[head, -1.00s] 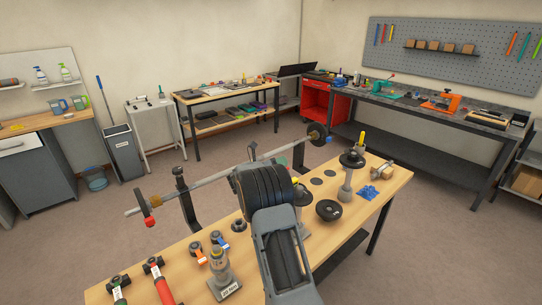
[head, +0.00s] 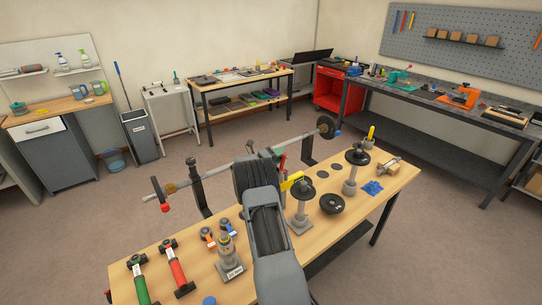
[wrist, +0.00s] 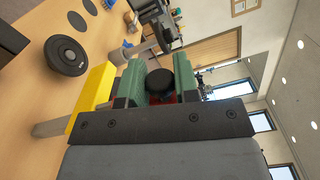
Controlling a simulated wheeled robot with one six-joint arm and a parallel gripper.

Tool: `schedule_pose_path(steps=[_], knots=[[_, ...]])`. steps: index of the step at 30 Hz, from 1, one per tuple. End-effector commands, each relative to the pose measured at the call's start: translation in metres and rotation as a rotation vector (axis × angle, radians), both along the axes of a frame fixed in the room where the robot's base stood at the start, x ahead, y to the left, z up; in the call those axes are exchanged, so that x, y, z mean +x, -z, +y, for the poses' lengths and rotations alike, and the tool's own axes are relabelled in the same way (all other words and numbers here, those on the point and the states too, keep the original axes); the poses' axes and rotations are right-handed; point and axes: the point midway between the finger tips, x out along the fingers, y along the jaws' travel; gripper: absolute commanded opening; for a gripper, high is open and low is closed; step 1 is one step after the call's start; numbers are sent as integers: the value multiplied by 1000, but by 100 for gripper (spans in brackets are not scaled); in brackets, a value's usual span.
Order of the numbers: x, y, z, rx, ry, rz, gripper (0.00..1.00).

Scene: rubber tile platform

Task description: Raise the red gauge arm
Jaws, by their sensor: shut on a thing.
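My gripper (wrist: 158,85) is shut at the middle of the wrist view. Its two green-padded fingers stand either side of a black round knob (wrist: 160,84), with bits of red showing just below it. I take this to be the end of the red gauge arm, most of which is hidden by my gripper. In the head view, a thin red piece (head: 283,159) shows beside my arm, next to a yellow block (head: 291,181). The yellow block (wrist: 92,92) also lies left of the fingers in the wrist view. My arm covers the grip in the head view.
A barbell (head: 222,172) rests across black uprights on the wooden table (head: 330,232). Red and green handled tools (head: 176,268), a labelled grey stand (head: 229,262), black-topped posts (head: 351,180) and a black disc (head: 332,203) stand around my arm. Open floor lies beyond the table.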

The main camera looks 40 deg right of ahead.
Motion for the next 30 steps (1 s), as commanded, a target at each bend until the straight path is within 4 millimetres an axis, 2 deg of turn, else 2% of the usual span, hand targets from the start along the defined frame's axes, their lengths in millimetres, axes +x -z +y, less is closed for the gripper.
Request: schedule_pose_path(steps=[14, 15, 21, 30], knots=[[-2, 0, -3, 1, 6, 10, 0], [-2, 0, -3, 2, 6, 10, 32], [-1, 0, -2, 1, 4, 9, 52], [0, 1, 2, 2, 2, 8, 52]])
